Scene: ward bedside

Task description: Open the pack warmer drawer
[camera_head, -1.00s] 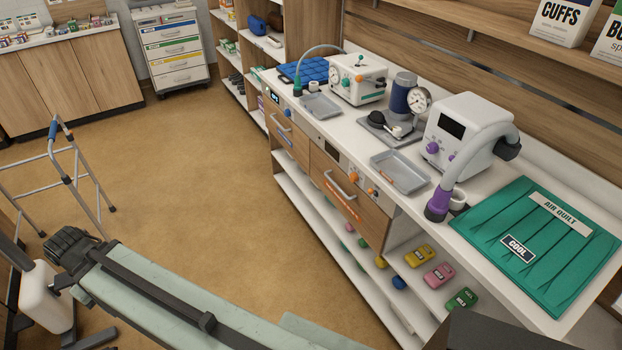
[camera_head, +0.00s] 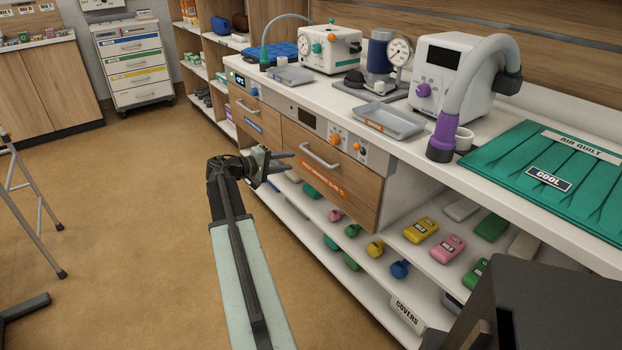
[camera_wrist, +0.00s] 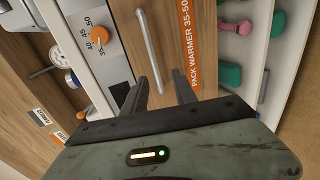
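The pack warmer drawer (camera_head: 345,189) has a wooden front, a silver bar handle (camera_head: 320,157) and an orange label. It looks shut in the counter, right of another wooden drawer. In the wrist view its label (camera_wrist: 188,45) reads "PACK WARMER 35-50", beside the same handle (camera_wrist: 151,50). My gripper (camera_head: 292,161) is left of the handle in the head view. The handle's near end lies just beyond the fingertips, roughly in line with the gap; contact is not visible.
Orange knobs (camera_head: 336,138) sit on the panel above the drawer. The other drawer (camera_head: 257,120) has a similar handle. Lower shelves (camera_head: 395,262) hold several coloured packs. A grey tray (camera_head: 384,122) stands on the counter. A walker (camera_head: 38,215) stands at left; floor between is clear.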

